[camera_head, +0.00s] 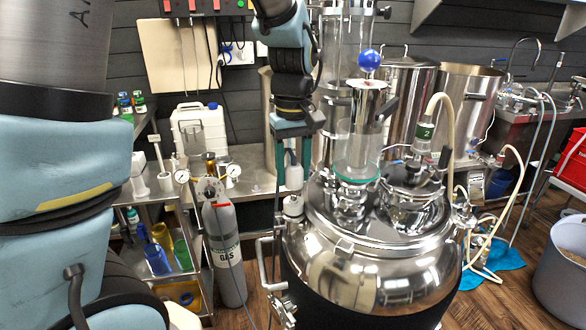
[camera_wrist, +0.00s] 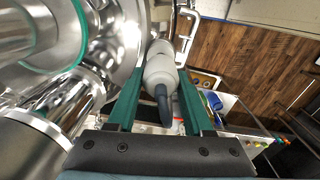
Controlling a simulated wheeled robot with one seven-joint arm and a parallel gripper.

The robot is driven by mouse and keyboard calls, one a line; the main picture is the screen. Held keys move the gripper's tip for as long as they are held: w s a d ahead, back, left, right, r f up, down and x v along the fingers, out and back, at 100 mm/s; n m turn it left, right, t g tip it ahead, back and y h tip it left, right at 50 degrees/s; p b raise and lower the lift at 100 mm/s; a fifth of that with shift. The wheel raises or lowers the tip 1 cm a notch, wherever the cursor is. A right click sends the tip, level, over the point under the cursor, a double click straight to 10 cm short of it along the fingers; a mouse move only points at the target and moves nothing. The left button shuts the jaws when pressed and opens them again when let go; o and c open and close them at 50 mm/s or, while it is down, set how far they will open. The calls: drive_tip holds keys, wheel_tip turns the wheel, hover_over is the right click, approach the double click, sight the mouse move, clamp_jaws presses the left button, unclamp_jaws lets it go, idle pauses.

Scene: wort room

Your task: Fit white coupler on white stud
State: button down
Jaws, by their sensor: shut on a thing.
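My gripper (camera_head: 293,146) points down at the left side of the steel vessel (camera_head: 385,275), its green fingers closed around the white coupler (camera_head: 294,177). The coupler hangs upright with its dark top between the fingers. In the wrist view my gripper (camera_wrist: 158,82) has the coupler (camera_wrist: 161,74) between its fingers, dark end towards me. The white stud (camera_head: 293,207) stands on the vessel's left shoulder, just below the coupler and roughly in line with it. In the wrist view the coupler mostly covers the stud. I cannot tell whether the two touch.
A clear glass cylinder (camera_head: 357,148) with a blue-knobbed top stands on the vessel, right of my gripper. A grey gas bottle (camera_head: 224,250) and a steel cart with coloured bottles stand left.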

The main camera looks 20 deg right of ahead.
sight(293, 195)
drive_tip(key=shift+f+b, duration=1.1)
drive_tip(key=shift+f, duration=0.45)
drive_tip(key=shift+r+p, duration=0.1)
drive_tip(key=shift+p, duration=0.45)
drive_tip(key=shift+f+b, duration=0.45)
drive_tip(key=shift+f, duration=0.25)
drive_tip(key=c, duration=0.6)
unclamp_jaws()
drive_tip(key=shift+r, duration=0.1)
wheel_tip(293, 195, up, 11)
drive_tip(key=p, duration=1)
